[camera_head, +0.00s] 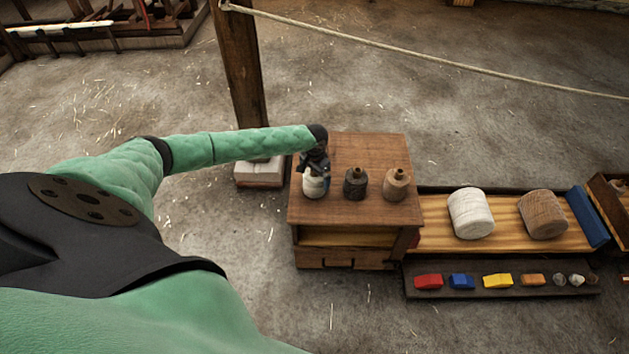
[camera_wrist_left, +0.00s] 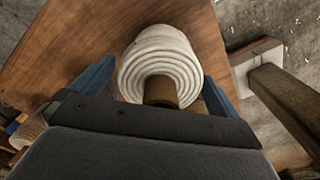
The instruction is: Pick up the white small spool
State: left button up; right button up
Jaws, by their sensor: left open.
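The white small spool (camera_head: 314,186) stands upright at the left of the wooden cabinet top, in a row with two other small spools. In the left wrist view the white spool (camera_wrist_left: 160,58) sits between the two blue fingers, with its brown core showing. My left gripper (camera_head: 315,168) reaches over the spool from behind in the head view. In the left wrist view my left gripper (camera_wrist_left: 152,88) is open, with a finger on either side of the spool. I cannot tell whether the fingers touch it. My right gripper is not in view.
A black small spool (camera_head: 355,184) and a brown small spool (camera_head: 396,184) stand to the right on the cabinet (camera_head: 370,150). A large white spool (camera_head: 471,213) and large brown spool (camera_head: 543,214) lie on a lower shelf. A wooden post (camera_head: 240,70) rises behind.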

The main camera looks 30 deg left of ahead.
pick_arm(q)
jog(key=shift+f, duration=0.25)
jog(key=shift+r, duration=0.1)
jog(key=c, duration=1.2)
